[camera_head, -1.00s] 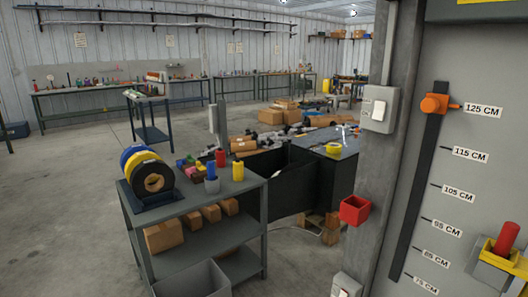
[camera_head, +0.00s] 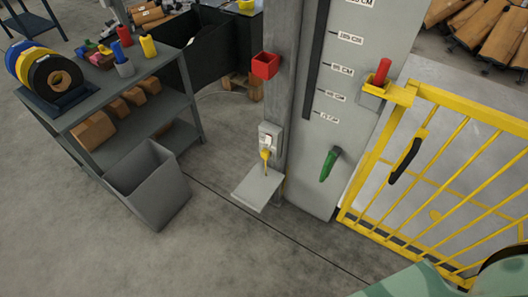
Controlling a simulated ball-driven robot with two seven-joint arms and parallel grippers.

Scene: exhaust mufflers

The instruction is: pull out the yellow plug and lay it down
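The yellow plug (camera_head: 265,154) sits at the lower front of a grey socket box (camera_head: 269,136) low on the grey post. It looks seated in the box, and a thin yellow piece hangs down below it. A small light-grey shelf (camera_head: 258,188) juts out from the post just below the plug, and its top looks bare. Neither of my grippers is in view.
A yellow barred gate (camera_head: 440,170) stands to the right. A grey open bin (camera_head: 148,185) stands on the floor to the left, in front of a grey shelf cart (camera_head: 160,68). A red box (camera_head: 265,66) is on the post. The floor before the plug is clear.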

